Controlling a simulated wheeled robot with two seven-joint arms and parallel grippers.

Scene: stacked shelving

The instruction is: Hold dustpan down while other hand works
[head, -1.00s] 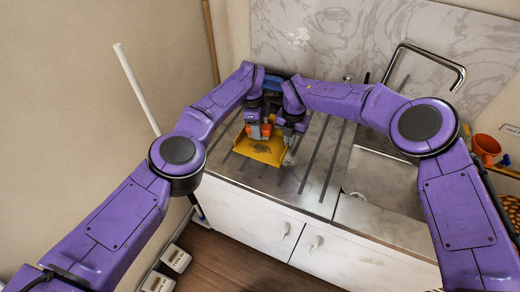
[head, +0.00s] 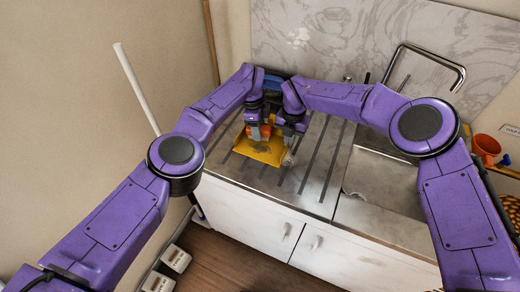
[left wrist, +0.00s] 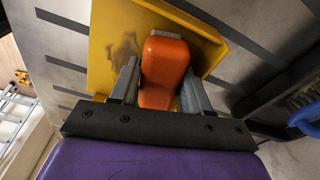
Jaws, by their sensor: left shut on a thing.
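A yellow dustpan (head: 262,149) lies on the metal counter, with a dark smudge on its pan. It also fills the upper part of the left wrist view (left wrist: 108,52). Its orange handle (left wrist: 163,70) stands between the fingers of my left gripper (left wrist: 158,85). My left gripper (head: 259,132) is shut on that handle. My right gripper (head: 289,140) is just to the right of the left one, above the pan's right side. A small pale, blurred thing (head: 288,159) shows below it at the pan's right edge; I cannot tell what it is or whether the right fingers hold it.
The metal counter (head: 310,170) has dark stripes and is free right of the dustpan. A sink (head: 382,185) with a tall faucet (head: 430,62) lies further right. An orange cup (head: 486,147) stands at the far right. A marbled backsplash (head: 340,40) rises behind.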

